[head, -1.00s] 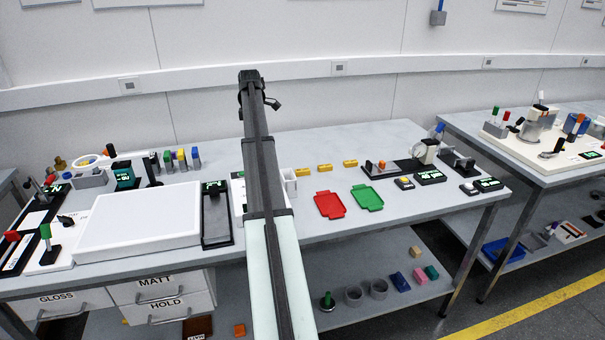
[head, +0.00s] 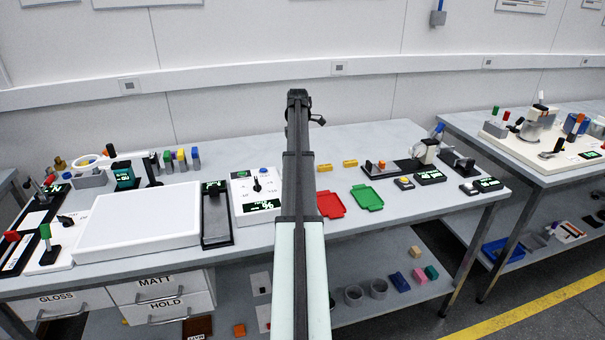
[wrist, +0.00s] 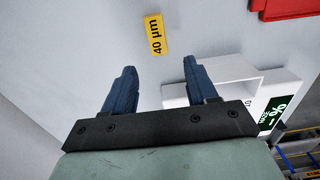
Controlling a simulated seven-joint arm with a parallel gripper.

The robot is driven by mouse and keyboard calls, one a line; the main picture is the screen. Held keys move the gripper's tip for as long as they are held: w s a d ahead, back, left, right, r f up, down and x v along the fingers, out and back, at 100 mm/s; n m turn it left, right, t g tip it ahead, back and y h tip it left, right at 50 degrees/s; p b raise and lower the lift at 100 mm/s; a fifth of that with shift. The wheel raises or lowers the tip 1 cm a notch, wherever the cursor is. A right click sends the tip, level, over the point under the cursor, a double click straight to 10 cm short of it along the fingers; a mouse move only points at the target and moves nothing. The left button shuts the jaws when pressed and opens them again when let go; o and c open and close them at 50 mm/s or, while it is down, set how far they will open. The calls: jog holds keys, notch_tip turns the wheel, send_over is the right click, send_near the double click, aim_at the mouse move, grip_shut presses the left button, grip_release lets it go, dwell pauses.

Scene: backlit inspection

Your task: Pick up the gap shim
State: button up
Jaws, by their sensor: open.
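A yellow gap shim (wrist: 155,35) marked "40 µm" lies flat on the bench in the wrist view. It is just beyond my fingertips and roughly in line with the space between them. My gripper (wrist: 160,64) is open and empty, its two dark blue fingers apart above the bench. In the head view two yellow shims, one further right (head: 350,163) and one nearer my arm (head: 325,167), lie toward the back of the bench. My arm hides the spot to their left. The fingers themselves do not show clearly in the head view.
A red tray (head: 330,205) and a green tray (head: 368,197) lie in front of the shims. A white box with a dial and display (head: 258,188) stands left of my arm, and shows close to the right finger in the wrist view (wrist: 232,72). Bare bench surrounds the shim.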

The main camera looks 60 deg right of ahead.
jog(key=shift+f, duration=3.95)
grip_shut()
